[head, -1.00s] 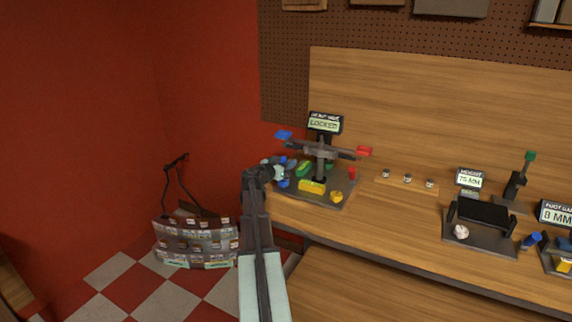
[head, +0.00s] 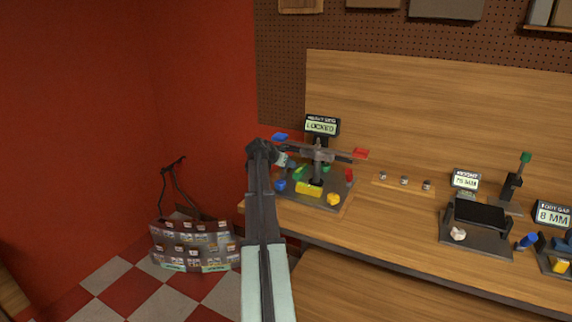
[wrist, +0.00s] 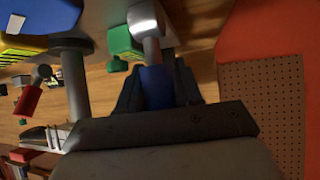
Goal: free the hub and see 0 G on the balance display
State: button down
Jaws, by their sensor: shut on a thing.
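The rotor stand (head: 325,201) is on the left end of the bench. Its hub (head: 322,155) sits on a dark post and carries a crossbar with a blue tip (head: 280,137) and a red tip (head: 361,153). The balance display (head: 322,126) behind it reads LOCKED. My gripper (head: 285,162) is at the stand's left side, below the blue tip. In the wrist view my gripper (wrist: 157,92) is shut on a blue cylindrical grip (wrist: 156,86), with a shiny metal part (wrist: 146,22) adjoining it. My arm and the small size hide what the grip joins to.
On the stand are a yellow block (head: 309,188), a yellow knob (head: 333,199), green parts (head: 298,173) and a red part (head: 349,174). A magazine rack (head: 190,245) stands left.

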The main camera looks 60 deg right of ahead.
dwell(0.3)
jog(key=c, duration=0.8)
grip_release()
jog(key=shift+c, duration=0.2)
jog(key=v, duration=1.3)
jog(key=shift+r, duration=0.35)
jog(key=shift+w+a, duration=0.15)
jog(key=shift+c, duration=0.4)
